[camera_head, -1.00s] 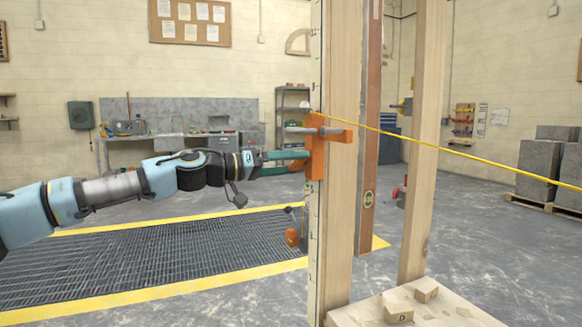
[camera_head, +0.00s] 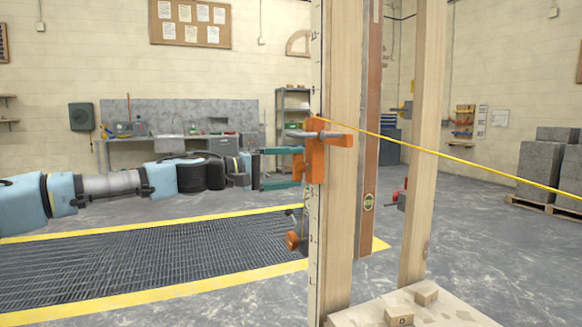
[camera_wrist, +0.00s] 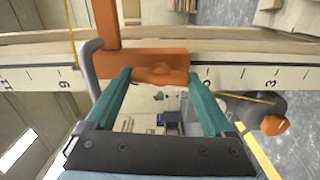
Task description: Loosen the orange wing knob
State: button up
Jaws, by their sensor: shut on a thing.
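The orange wing knob (camera_head: 298,166) sits on the left side of an orange clamp (camera_head: 316,152) on the upright timber post. My gripper (camera_head: 284,167) comes from the left with teal fingers, one above and one below the knob. In the wrist view my gripper (camera_wrist: 159,80) has its fingers wide apart, shut on the orange wing knob (camera_wrist: 158,70); the fingertips overlap its ends. The clamp also shows in the wrist view (camera_wrist: 104,22), with a grey bent bar (camera_wrist: 90,65) beside the left finger.
A yellow line (camera_head: 450,151) runs from the clamp to the right. An orange round thing (camera_head: 292,241) hangs low beside the post (camera_head: 341,230). A second post (camera_head: 420,170) and a wooden board with small blocks (camera_head: 400,310) stand right. Left of the post is open floor and grating.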

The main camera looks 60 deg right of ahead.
jog(key=shift+w+n, duration=0.1)
jog(key=shift+n, duration=0.6)
jog(key=o, duration=1.1)
jog(key=b+v, duration=0.1)
jog(key=v, duration=0.9)
jog(key=shift+w+a+b, duration=0.15)
jog(key=shift+a+b, duration=0.15)
jog(key=shift+a, duration=0.05)
jog(key=shift+f, duration=0.1)
